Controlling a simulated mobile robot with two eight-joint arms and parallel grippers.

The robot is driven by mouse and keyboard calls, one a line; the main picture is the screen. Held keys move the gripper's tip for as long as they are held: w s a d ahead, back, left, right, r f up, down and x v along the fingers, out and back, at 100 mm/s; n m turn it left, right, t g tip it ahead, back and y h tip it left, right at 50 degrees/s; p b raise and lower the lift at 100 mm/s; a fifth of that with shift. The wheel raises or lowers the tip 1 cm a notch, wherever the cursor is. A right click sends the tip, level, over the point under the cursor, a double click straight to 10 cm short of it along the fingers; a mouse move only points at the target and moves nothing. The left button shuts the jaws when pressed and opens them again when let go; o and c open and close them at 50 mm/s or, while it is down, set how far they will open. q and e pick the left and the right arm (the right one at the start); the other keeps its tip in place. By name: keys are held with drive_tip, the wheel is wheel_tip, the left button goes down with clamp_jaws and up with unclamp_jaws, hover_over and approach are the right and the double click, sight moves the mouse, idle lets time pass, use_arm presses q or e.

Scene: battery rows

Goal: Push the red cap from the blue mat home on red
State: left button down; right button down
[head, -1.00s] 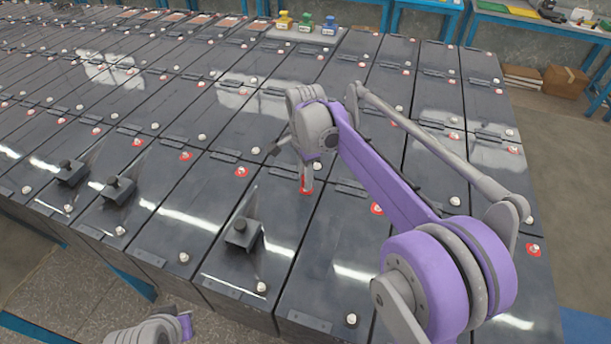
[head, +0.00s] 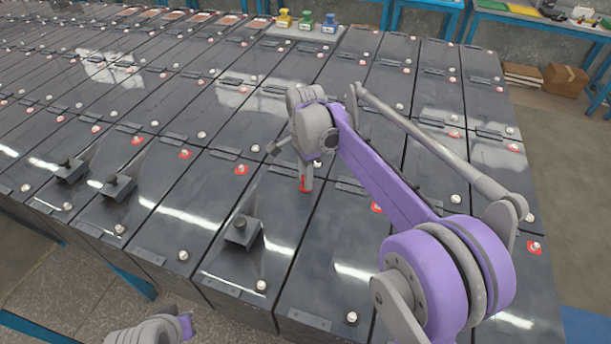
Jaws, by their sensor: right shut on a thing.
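My right gripper (head: 305,184) points down at a terminal in the near part of the battery rows, fingers shut. A little red (head: 303,184) shows between and beside the fingertips. It fits the red cap, but the fingers hide most of it, and I cannot tell cap from the red ring there. The fingertips are at the battery top. Other red-ringed terminals stand bare, such as one to the left (head: 241,170) and one partly behind my right arm (head: 376,207). Of my left arm only a link shows at the bottom edge; its gripper is out of view. No blue mat is clearly seen.
Black batteries fill the table in rows. Black box-shaped pieces with knobs stand on the near batteries, one close by (head: 243,231). Yellow, green and blue bottles (head: 305,21) stand at the back. Cardboard boxes (head: 565,80) lie on the floor at right.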

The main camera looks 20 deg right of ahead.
use_arm(q)
drive_tip(key=shift+s+f, duration=0.1)
drive_tip(key=shift+f, duration=0.2)
use_arm(e)
drive_tip(key=shift+f, duration=0.4)
drive_tip(key=c, duration=0.5)
unclamp_jaws()
drive_tip(key=shift+c, duration=0.2)
drive_tip(key=o, duration=0.5)
use_arm(q)
drive_tip(key=shift+r, duration=0.1)
use_arm(e)
drive_tip(key=shift+r, duration=0.15)
use_arm(q)
drive_tip(key=shift+w+r+p, duration=0.4)
drive_tip(key=shift+r+p, duration=0.05)
drive_tip(key=shift+r, duration=0.3)
drive_tip(key=shift+w+r+p, duration=0.35)
drive_tip(key=shift+r+p, duration=0.15)
drive_tip(key=shift+r, duration=0.25)
drive_tip(key=shift+w+r+p, duration=0.4)
drive_tip(key=shift+r+p, duration=0.05)
drive_tip(key=shift+r, duration=0.3)
use_arm(e)
drive_tip(key=shift+r, duration=3.45)
